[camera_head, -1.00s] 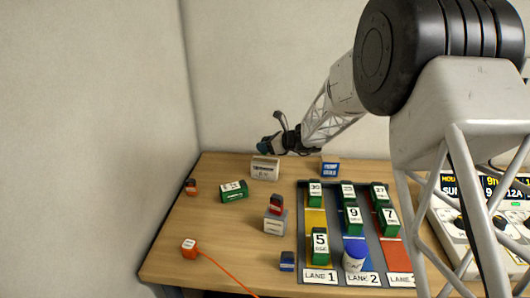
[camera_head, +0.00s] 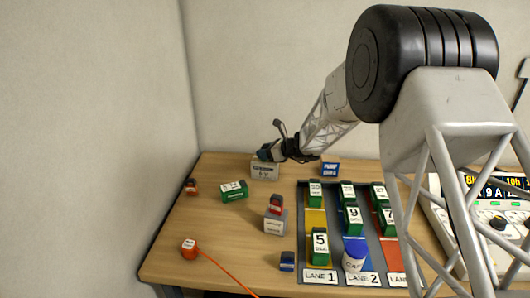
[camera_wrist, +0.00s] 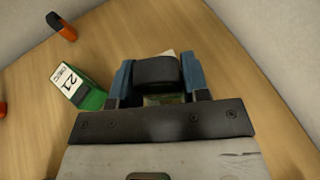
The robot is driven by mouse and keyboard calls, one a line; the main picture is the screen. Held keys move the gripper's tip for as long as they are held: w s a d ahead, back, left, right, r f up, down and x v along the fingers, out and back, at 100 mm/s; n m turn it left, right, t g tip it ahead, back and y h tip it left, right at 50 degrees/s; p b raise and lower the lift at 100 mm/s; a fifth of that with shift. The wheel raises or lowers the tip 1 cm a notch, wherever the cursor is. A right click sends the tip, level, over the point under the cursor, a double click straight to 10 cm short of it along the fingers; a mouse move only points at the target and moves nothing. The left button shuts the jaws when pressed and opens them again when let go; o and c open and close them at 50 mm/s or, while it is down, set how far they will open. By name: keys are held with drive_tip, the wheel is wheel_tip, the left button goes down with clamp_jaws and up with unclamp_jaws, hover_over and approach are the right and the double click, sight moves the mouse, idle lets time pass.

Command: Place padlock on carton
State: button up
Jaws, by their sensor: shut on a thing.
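My gripper (camera_head: 265,153) is at the back of the table, directly over or just behind the top of a pale box with printing, which I take for the carton (camera_head: 265,173). In the wrist view, my gripper's blue fingers (camera_wrist: 156,62) are shut on a dark grey, rounded thing, which I take for the padlock (camera_wrist: 155,71). A sliver of a pale surface shows beyond it. I cannot tell whether the padlock touches the carton; the fingers hide most of it in the head view.
A green battery block (camera_head: 234,191) lies left of the carton, and a blue-and-white box (camera_head: 330,168) stands to its right. A red block (camera_head: 276,204) sits on a grey box (camera_head: 275,223). A lane tray (camera_head: 315,220) with green blocks is at right.

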drive_tip(key=shift+f, duration=0.1)
drive_tip(key=o, duration=1)
drive_tip(key=v, duration=1.2)
drive_tip(key=shift+r, duration=0.2)
idle(0.4)
